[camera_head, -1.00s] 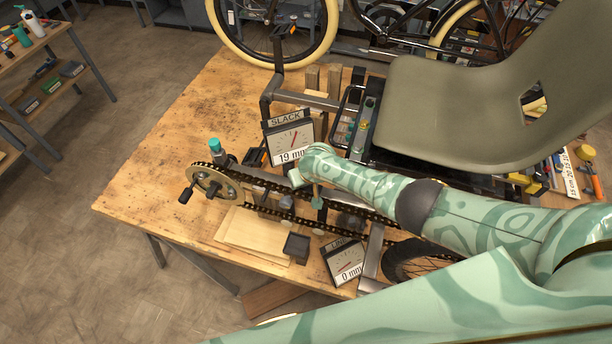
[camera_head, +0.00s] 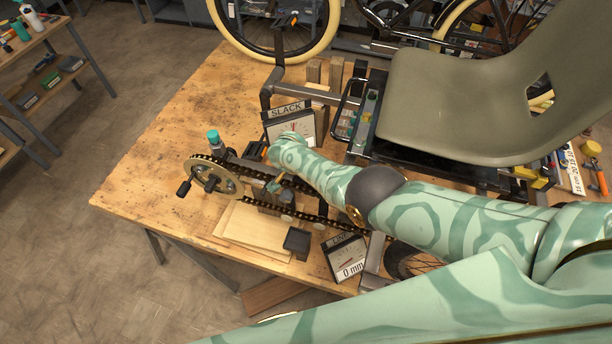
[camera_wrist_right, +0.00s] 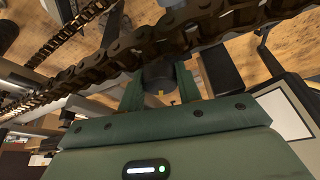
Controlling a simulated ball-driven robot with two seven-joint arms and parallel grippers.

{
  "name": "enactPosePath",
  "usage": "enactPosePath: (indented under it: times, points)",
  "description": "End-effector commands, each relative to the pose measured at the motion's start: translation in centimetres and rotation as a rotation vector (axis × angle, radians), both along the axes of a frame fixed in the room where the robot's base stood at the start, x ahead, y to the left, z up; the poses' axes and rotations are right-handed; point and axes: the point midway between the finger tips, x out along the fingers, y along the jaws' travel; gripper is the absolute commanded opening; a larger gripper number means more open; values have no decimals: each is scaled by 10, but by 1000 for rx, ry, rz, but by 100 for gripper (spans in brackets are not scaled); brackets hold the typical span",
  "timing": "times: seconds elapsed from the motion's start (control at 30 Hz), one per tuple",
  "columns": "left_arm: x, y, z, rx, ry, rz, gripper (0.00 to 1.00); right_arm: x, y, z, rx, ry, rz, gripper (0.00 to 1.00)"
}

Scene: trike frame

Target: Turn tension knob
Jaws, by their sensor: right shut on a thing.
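My right arm comes in from the right in the head view, its gripper (camera_head: 276,186) low beside the chain (camera_head: 240,168). In the right wrist view the gripper (camera_wrist_right: 160,92) is shut on a dark round knob (camera_wrist_right: 158,74), just under the chain (camera_wrist_right: 115,58). The knob is mostly hidden in the head view. The SLACK gauge (camera_head: 287,124) stands behind, its number covered by my arm. The LINE gauge (camera_head: 347,258) reads 0 mm. My left gripper is not in view.
A chainring with a crank (camera_head: 212,180) is at the left end of the chain, near a teal-capped post (camera_head: 214,138). Wooden boards (camera_head: 250,232) and a small black box (camera_head: 297,242) lie in front. A seat (camera_head: 455,105) fills the right. The table's left part is clear.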

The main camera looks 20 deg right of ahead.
Motion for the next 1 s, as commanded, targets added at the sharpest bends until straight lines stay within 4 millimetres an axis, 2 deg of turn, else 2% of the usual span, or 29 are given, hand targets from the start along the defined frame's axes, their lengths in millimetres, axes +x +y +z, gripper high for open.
enactPosePath:
  times: [0.03, 0.5, 1.0]
  points:
    - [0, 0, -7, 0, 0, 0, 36, 4, 1, 0, -1, -8, -39, 11]
    - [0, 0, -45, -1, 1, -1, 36, 5, 0, 0, -3, -8, -425, 11]
    - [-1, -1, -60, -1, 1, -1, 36, 5, -1, 4, -3, -10, -583, 11]
